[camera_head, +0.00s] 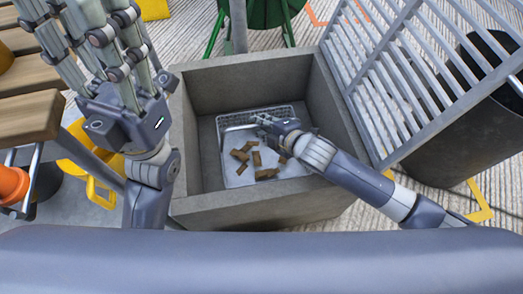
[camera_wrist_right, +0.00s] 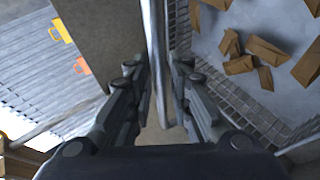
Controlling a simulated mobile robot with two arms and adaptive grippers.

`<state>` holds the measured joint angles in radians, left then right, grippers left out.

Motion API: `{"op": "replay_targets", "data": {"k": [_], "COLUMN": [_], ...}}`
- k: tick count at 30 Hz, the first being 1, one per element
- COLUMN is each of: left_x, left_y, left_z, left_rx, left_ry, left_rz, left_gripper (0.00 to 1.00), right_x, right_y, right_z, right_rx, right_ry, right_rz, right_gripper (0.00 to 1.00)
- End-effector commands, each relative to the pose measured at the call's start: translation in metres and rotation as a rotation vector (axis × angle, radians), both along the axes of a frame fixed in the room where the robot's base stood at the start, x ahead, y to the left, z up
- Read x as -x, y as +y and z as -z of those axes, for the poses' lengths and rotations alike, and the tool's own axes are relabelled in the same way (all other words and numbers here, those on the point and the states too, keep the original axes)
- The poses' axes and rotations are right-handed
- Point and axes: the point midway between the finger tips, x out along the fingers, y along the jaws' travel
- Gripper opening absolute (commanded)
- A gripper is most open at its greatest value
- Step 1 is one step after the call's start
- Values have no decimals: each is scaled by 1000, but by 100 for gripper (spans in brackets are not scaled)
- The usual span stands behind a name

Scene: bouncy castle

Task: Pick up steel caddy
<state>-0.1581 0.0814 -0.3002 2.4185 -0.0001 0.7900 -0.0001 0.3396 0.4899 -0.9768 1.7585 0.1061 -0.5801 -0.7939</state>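The steel caddy (camera_head: 290,112) is a wire-mesh basket with a pale bottom, standing inside a grey box. Several brown pieces (camera_head: 240,155) lie in it. My right gripper (camera_head: 262,121) reaches in from the right, at the caddy's upper middle. In the right wrist view, its two fingers (camera_wrist_right: 158,80) stand apart on either side of a thin metal bar (camera_wrist_right: 154,40), with the mesh wall (camera_wrist_right: 240,105) to the right. I cannot tell whether a finger touches the bar. My left gripper (camera_head: 78,30) is raised at the upper left, fingers spread and empty.
The grey box's thick walls (camera_head: 250,70) surround the caddy. A slatted metal rack (camera_head: 400,75) and a dark bin (camera_head: 465,130) stand at right. A wooden bench (camera_head: 25,110), an orange object (camera_head: 12,185) and a yellow object (camera_head: 100,190) are at left.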

Motion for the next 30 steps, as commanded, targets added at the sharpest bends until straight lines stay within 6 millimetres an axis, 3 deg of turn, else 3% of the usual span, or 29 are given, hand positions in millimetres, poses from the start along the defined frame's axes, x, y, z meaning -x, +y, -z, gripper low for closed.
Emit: {"op": "replay_targets", "data": {"k": [14, 17, 25, 30], "left_x": [0, 2, 5, 7], "left_y": [0, 1, 3, 4], "left_z": [-2, -7, 9, -3], "left_rx": [1, 4, 7, 10], "left_ry": [-2, -4, 102, 108], "left_rz": [1, 1, 5, 5], "left_gripper": [40, 40, 40, 40], "right_x": [0, -1, -1, -1], "right_y": [0, 0, 0, 1], "right_z": [-5, -15, -59, -88], "right_rx": [-2, -3, -3, -3], "right_ry": [-4, -5, -5, -5], "right_rz": [0, -1, -1, -1], "right_gripper": [0, 0, 0, 0]}}
